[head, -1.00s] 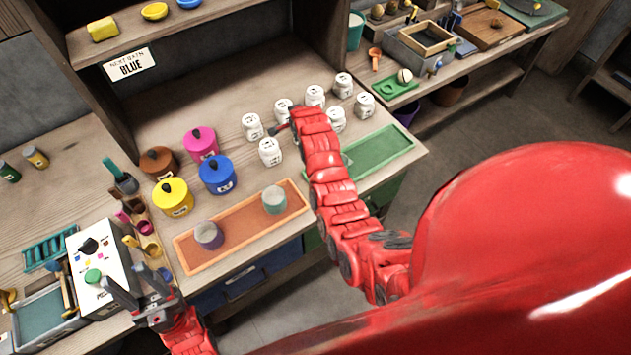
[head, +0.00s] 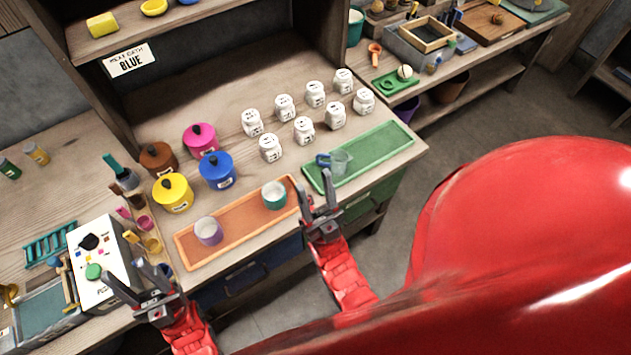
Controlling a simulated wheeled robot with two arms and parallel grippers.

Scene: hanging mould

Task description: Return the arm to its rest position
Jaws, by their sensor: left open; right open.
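My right gripper (head: 319,211) is open and empty, just in front of the bench's front edge, between the orange tray and the green tray. My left gripper (head: 139,288) is open and empty, in front of the white control box (head: 101,263) at the lower left. No object is between the fingers of either gripper.
The orange tray (head: 238,228) holds a purple cup (head: 208,231) and a teal cup (head: 274,195). The green tray (head: 385,152) holds a clear jug (head: 340,161). Several white jars (head: 304,130) and coloured pots (head: 216,171) stand behind. Floor (head: 400,225) right of the bench is clear.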

